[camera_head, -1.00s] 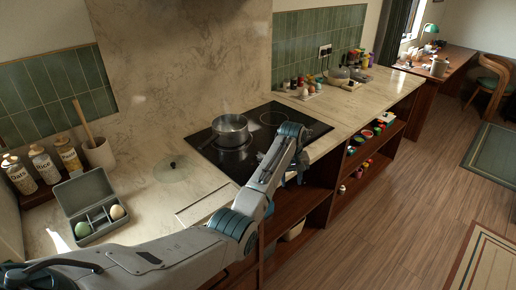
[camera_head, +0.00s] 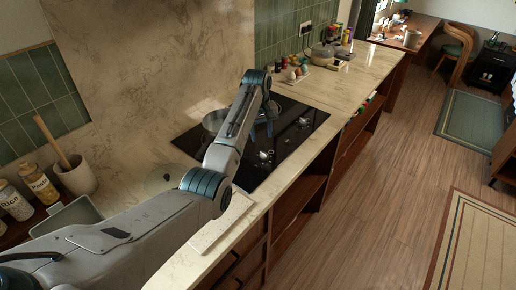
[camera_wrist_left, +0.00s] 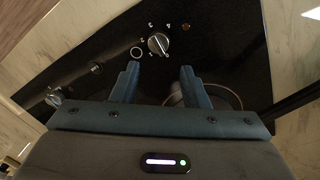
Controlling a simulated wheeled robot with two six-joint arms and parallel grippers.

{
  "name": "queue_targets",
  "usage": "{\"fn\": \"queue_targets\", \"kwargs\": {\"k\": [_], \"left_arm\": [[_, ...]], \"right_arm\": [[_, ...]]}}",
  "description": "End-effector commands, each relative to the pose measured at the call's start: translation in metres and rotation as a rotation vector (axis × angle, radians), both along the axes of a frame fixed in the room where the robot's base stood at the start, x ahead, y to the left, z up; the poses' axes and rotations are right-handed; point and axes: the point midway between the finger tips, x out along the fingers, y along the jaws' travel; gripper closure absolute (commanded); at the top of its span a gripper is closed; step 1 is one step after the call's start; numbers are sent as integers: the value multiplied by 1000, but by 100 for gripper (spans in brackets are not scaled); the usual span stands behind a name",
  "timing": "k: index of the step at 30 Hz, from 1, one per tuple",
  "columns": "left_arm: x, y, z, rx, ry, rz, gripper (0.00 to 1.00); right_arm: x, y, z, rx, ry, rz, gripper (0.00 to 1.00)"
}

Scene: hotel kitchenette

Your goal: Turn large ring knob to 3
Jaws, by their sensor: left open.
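The black cooktop (camera_head: 290,132) has several silver knobs along its front side; one knob (camera_head: 303,121) shows right of my left gripper (camera_head: 268,112) in the head view. In the left wrist view a round silver knob (camera_wrist_left: 159,43) has small white marks around it and a white ring mark (camera_wrist_left: 137,52) beside it. My left gripper (camera_wrist_left: 159,76) is open above the cooktop. The knob appears just beyond the gap between its fingertips, apart from them. I cannot tell which knob is the large ring one, nor read its setting. My right gripper is not in view.
A steel pot (camera_head: 214,121) stands on the cooktop, partly behind my left arm. Other knobs (camera_wrist_left: 96,68) sit left in the wrist view. A glass lid (camera_head: 163,178) lies on the counter (camera_head: 350,80). Jars (camera_head: 38,184) stand at left.

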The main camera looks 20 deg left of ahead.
Motion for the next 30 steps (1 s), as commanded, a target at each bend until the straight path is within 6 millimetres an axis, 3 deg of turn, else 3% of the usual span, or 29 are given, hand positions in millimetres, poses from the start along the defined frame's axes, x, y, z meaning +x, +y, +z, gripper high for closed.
{"fn": "queue_targets", "kwargs": {"k": [9,15,20,26,27,30], "left_arm": [[1,-4,-59,0,5,0,59],[3,-5,-83,0,1,0,59],[3,-6,-90,0,0,0,59],[3,-5,-90,1,-1,0,59],[3,-5,-90,1,-1,0,61],[3,-5,-90,1,-1,0,81]], "right_arm": [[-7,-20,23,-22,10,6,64],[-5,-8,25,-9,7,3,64],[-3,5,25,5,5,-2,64],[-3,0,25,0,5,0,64],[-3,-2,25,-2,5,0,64],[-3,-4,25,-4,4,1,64]]}}
